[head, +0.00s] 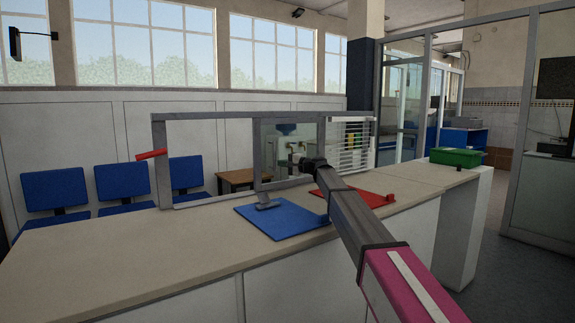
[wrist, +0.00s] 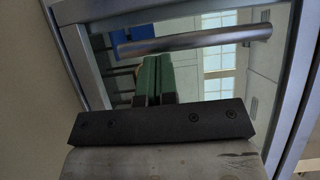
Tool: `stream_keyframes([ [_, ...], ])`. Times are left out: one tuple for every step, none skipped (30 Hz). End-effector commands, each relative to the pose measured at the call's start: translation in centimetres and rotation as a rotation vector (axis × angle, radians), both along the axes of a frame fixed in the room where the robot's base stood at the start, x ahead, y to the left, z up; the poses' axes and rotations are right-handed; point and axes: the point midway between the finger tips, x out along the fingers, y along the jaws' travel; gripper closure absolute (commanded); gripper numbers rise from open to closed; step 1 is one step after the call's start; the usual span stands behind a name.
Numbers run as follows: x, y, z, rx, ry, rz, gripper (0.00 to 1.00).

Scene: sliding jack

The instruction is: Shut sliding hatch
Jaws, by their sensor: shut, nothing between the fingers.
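The sliding hatch (head: 258,150) is a grey-framed glass pane in a metal frame (head: 210,116) standing on the counter. The left part of the frame looks open and the pane sits toward the middle. In the wrist view, the hatch's glass (wrist: 215,75) lies inside a grey metal border, with a round metal bar handle (wrist: 200,40) across it. My gripper (wrist: 152,62) has green fingers pressed together, empty, close to the bar; I cannot tell if they touch it. In the head view my gripper (head: 297,160) is in front of the pane, partly hidden by my arm.
A blue mat (head: 285,222) and a red mat (head: 375,198) lie on the counter (head: 110,245). A green box (head: 455,157) stands at its right end. A red lever (head: 152,154) sticks out at the frame's left post. Blue chairs (head: 55,188) are behind the counter.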

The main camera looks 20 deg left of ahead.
Motion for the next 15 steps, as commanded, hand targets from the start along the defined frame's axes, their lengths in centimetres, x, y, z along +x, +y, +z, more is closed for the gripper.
stream_keyframes([
  [-0.03, 0.05, 0.01, 0.000, 0.000, 0.000, 1.00],
  [-0.03, 0.05, 0.01, 0.000, 0.000, 0.000, 1.00],
  [-0.02, 0.04, 0.01, 0.000, 0.000, -0.001, 1.00],
  [-0.02, 0.04, 0.01, 0.000, 0.000, -0.001, 1.00],
  [-0.02, 0.03, 0.01, 0.000, 0.000, -0.001, 1.00],
  [-0.01, 0.03, 0.01, 0.000, 0.000, -0.001, 1.00],
  [-0.02, 0.02, 0.01, 0.000, 0.000, -0.001, 1.00],
  [-0.02, 0.02, 0.01, 0.000, 0.000, -0.001, 1.00],
  [-0.03, 0.03, 0.01, 0.000, 0.000, -0.001, 1.00],
  [-0.05, 0.05, 0.01, 0.000, 0.000, 0.000, 1.00],
  [-0.12, 0.08, 0.00, 0.000, 0.000, 0.000, 1.00],
  [-0.26, 0.18, 0.01, 0.000, 0.000, 0.000, 1.00],
  [-0.40, 0.29, 0.00, 0.000, 0.000, 0.000, 1.00],
  [-0.60, 0.44, 0.01, 0.000, 0.000, 0.000, 1.00],
  [-0.95, 0.69, 0.01, 0.000, 0.000, 0.000, 1.00],
])
